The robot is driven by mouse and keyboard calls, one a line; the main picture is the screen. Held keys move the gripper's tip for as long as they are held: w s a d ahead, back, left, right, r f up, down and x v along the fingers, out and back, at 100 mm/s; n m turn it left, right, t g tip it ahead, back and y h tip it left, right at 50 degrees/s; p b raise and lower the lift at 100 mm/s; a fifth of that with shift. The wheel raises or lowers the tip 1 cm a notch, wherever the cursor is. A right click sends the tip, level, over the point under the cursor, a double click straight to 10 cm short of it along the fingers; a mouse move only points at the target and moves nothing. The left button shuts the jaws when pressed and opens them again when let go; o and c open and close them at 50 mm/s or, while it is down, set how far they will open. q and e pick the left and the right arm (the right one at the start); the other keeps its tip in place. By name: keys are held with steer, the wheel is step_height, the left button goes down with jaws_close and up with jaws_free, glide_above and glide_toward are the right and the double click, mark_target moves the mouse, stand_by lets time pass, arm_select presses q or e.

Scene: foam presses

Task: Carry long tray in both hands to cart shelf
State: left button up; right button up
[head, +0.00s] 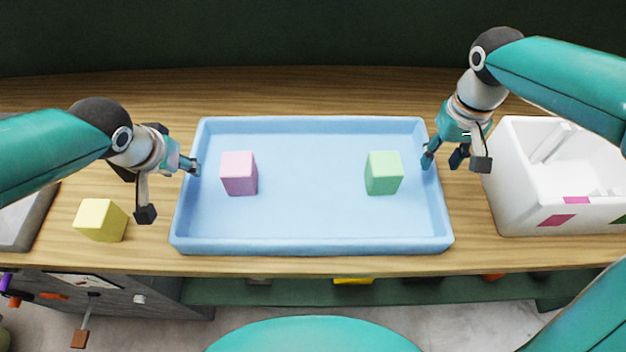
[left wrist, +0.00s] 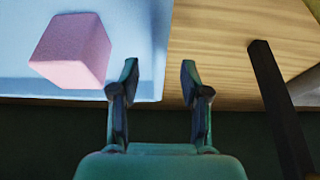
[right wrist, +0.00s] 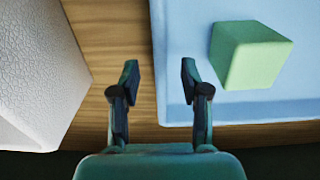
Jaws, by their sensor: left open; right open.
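The long light-blue tray (head: 310,246) lies flat on the wooden table. A pink block (head: 238,173) stands in its left part and a green block (head: 383,173) in its right part. My left gripper (head: 170,188) is open at the tray's left end; in the left wrist view its fingers (left wrist: 160,75) are either side of the tray's end wall (left wrist: 158,60). My right gripper (head: 445,160) is open at the right end; in the right wrist view its fingers (right wrist: 160,75) are either side of the end wall (right wrist: 158,60). I cannot tell whether either touches it. The cart shelf is not identifiable.
A yellow block (head: 101,220) sits on the table left of the tray, beside a grey tray-like object (head: 22,225). A white bin (head: 520,190) stands close to the right gripper. A strip of bare wood (head: 310,266) runs in front of the tray.

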mark_target(435, 171)
arm_select(q)
steer(key=shift+x, duration=2.6)
arm_select(e)
steer(key=shift+f, duration=2.6)
arm_select(q)
steer(key=shift+c, duration=0.2)
arm_select(e)
steer(key=shift+c, duration=0.2)
arm_select(q)
jaws_close()
arm_select(e)
jaws_close()
